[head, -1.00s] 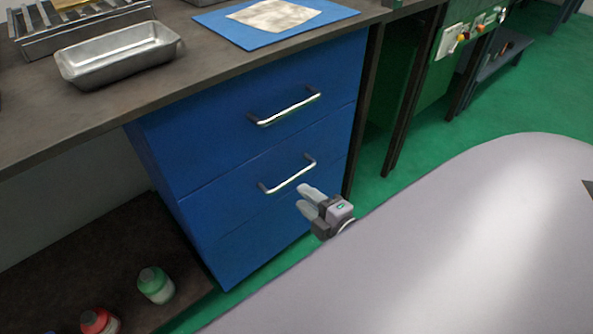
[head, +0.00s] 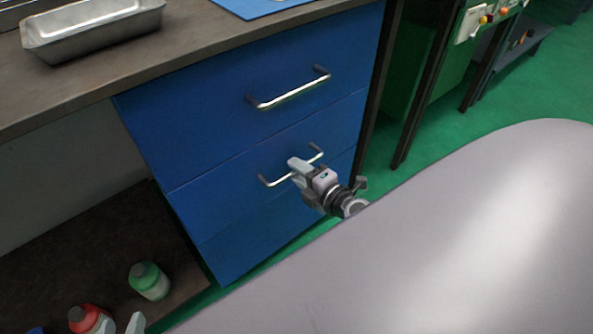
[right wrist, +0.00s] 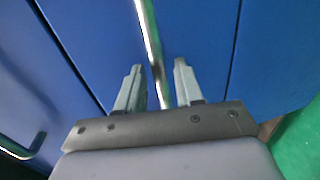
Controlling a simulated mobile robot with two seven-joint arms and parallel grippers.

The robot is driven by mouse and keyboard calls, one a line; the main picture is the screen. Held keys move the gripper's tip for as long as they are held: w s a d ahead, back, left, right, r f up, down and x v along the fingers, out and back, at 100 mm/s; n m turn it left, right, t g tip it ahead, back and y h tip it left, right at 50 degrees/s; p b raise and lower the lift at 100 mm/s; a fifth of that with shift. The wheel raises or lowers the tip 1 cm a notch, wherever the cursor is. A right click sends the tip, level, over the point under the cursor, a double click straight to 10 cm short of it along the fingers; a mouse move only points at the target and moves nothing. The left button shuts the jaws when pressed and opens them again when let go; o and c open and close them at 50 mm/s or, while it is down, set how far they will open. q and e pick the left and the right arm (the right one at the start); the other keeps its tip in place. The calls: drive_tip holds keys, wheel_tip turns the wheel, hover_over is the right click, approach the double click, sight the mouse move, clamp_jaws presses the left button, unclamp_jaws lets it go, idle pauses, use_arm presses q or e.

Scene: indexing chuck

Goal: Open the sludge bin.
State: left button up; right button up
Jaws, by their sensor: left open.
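A blue drawer cabinet (head: 210,130) stands under the bench, its fronts closed. No label shows which front is the sludge bin. The upper front has a metal bar handle (head: 290,92). The front below has a similar lower handle (head: 275,181). My right gripper (head: 297,170) is at this lower handle and covers part of it. In the right wrist view the right gripper (right wrist: 160,80) is open, with the handle bar (right wrist: 150,40) running between its fingers, a gap on both sides. Only a fingertip of my left gripper (head: 135,322) shows at the bottom left edge.
A metal tray (head: 90,30) and a blue mat (head: 250,8) lie on the bench top (head: 200,45). A green-capped bottle (head: 150,282) and a red-capped bottle (head: 88,318) stand on the low dark shelf (head: 90,240).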

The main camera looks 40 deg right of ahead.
drive_tip(key=shift+w+f, duration=0.1)
drive_tip(key=shift+w, duration=0.5)
clamp_jaws()
drive_tip(key=shift+s, duration=0.1)
